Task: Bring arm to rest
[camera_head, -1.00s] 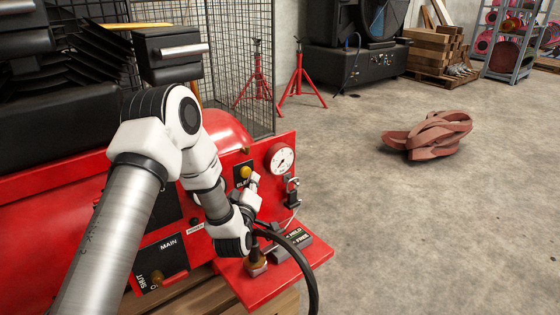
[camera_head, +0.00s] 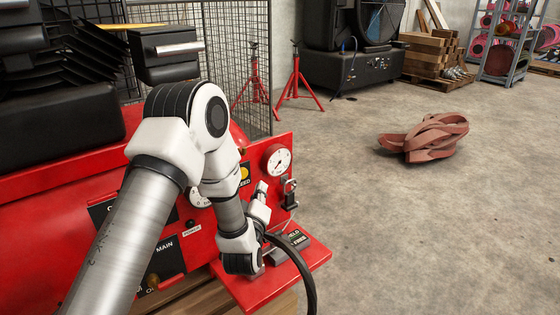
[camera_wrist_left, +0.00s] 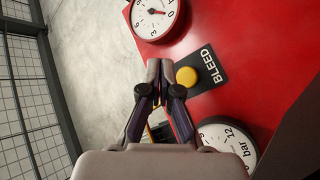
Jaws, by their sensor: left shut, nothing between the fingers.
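My left arm comes in from the left over the red machine (camera_head: 45,205), bends at the elbow and drops to the wrist. My left gripper (camera_head: 262,186) points up in front of the red panel, just right of the yellow BLEED button (camera_head: 244,173). In the left wrist view the gripper (camera_wrist_left: 160,62) is shut and empty. The yellow button (camera_wrist_left: 187,76) lies just right of its fingertips there, and the fingers do not appear to hold it. My right gripper is not in view.
A pressure gauge (camera_head: 277,160) and a small metal latch (camera_head: 290,190) sit on the panel's right. A black hose (camera_head: 302,268) curves past my wrist above a red shelf (camera_head: 305,262). A wire cage (camera_head: 240,60) stands behind. Open floor lies right, with a reddish coiled bundle (camera_head: 425,140).

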